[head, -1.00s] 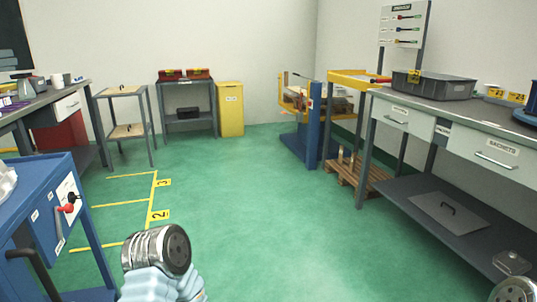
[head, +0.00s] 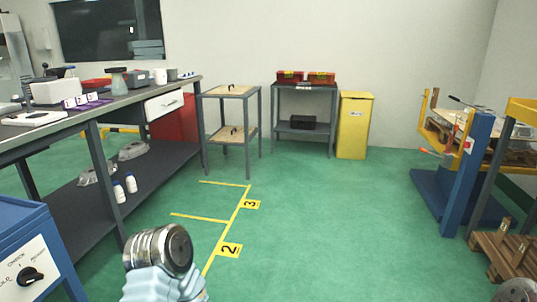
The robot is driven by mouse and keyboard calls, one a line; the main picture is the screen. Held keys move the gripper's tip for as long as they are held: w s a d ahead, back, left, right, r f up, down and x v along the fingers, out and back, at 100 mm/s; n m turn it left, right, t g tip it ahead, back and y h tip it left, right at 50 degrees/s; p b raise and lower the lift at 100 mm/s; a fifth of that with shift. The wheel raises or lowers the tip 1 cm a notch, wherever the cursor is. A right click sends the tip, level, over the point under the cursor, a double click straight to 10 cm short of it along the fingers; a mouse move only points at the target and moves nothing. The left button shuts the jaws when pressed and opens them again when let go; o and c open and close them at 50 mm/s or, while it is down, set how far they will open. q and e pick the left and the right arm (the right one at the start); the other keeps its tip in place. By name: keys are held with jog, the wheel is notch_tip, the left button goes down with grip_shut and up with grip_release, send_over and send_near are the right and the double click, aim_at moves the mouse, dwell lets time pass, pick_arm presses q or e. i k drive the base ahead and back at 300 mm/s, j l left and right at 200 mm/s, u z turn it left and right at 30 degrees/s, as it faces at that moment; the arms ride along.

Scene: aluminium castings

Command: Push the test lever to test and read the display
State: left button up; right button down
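At the lower left edge stands a blue cabinet (head: 20,222) with a white panel (head: 14,262) on its face. A black rotary knob (head: 30,276) sits on the panel with small lettering around it. One word looks like CHECK; the rest is cut off or too small to read. I see no lever marked test and no readable display. Neither of my grippers is in view. Only silver and light-blue parts of my own arms show along the bottom edge.
A long grey bench (head: 100,113) with a white box (head: 58,92) runs along the left. A wooden-topped stand (head: 230,91), a yellow bin (head: 354,125) and a blue post frame (head: 468,165) stand farther off. The green floor (head: 330,220) in the middle is clear.

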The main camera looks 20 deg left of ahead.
aim_at(45, 65)
jog(key=i+u, duration=0.3)
jog(key=i, duration=0.4)
jog(key=i+l+u, duration=0.2)
jog(key=i+u, duration=0.15)
jog(key=i, duration=0.3)
jog(key=i+u, duration=0.25)
jog(key=u, duration=0.2)
jog(key=i+u, duration=0.3)
jog(key=u, duration=0.2)
jog(key=i+l+u, duration=0.2)
jog(key=u, duration=0.25)
jog(key=i+l+u, duration=0.2)
jog(key=u, duration=0.25)
jog(key=i+l+u, duration=0.45)
jog(key=l+u, duration=0.25)
jog(key=i+l+u, duration=0.15)
jog(key=l+u, duration=0.2)
